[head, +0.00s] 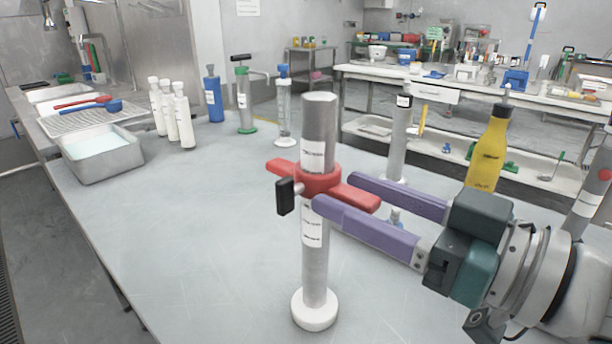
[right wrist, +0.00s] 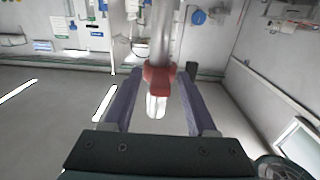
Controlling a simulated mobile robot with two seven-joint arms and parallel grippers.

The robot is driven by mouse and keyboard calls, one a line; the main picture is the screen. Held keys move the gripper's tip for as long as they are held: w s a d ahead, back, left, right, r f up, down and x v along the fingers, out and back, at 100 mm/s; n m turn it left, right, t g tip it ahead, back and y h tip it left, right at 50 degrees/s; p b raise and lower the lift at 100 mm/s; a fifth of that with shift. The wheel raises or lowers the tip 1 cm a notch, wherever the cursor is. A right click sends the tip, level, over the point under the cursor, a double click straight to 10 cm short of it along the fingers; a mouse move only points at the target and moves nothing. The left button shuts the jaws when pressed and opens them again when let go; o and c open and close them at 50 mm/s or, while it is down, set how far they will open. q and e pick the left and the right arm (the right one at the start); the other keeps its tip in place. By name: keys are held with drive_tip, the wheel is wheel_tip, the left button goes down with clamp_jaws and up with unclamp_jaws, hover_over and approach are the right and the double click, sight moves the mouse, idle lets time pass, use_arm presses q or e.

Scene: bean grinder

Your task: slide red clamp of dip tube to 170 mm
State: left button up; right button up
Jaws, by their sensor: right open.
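The dip tube (head: 315,265) is a grey upright cylinder on a round white foot, with white labels above and below the clamp. The red clamp (head: 320,181) sits around the tube at a little above mid-height, with two red arms and a black knob (head: 285,196). My right gripper (head: 333,192) comes in from the right with its purple fingers apart, close to the clamp's right arm. In the right wrist view, the red clamp (right wrist: 158,75) lies between the open fingers. I cannot tell whether they touch it. My left gripper does not show.
A metal basin (head: 100,155) and white bottles (head: 183,120) stand at the left. Blue and green-based stands are behind. A grey post (head: 399,140) and a yellow bottle (head: 489,150) stand behind my right gripper. The table's (head: 200,230) front left is clear.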

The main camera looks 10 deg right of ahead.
drive_tip(key=shift+c, duration=0.4)
clamp_jaws()
idle(1.0)
